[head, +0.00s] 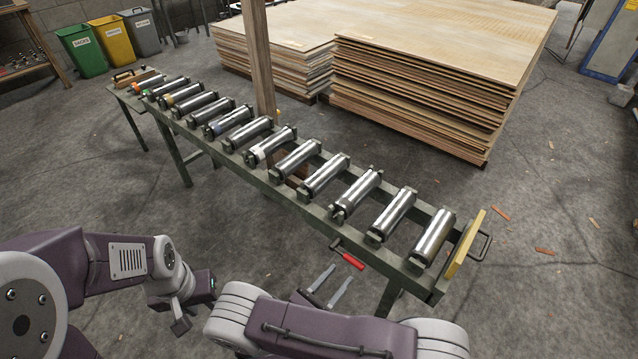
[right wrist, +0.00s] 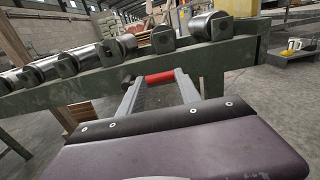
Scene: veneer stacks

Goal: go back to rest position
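My right gripper (head: 342,274) is open, its two flat grey fingers spread apart just in front of the roller table's near side. It also shows in the right wrist view (right wrist: 156,82), with nothing seen clamped between the fingers. A tool with a red handle (head: 348,259) and a dark end is just beyond the fingertips, against the table's near side. Its red handle (right wrist: 160,77) also shows in the right wrist view; I cannot tell whether the fingers touch it. My left gripper (head: 184,322) points downward at the lower left, partly hidden; its opening is unclear.
The green roller table (head: 300,207) carries several metal rollers and runs diagonally across the view, with a yellow board (head: 465,244) at its near right end. Veneer stacks (head: 420,95) and a wooden post (head: 258,60) stand behind it. Bins (head: 80,50) stand far left.

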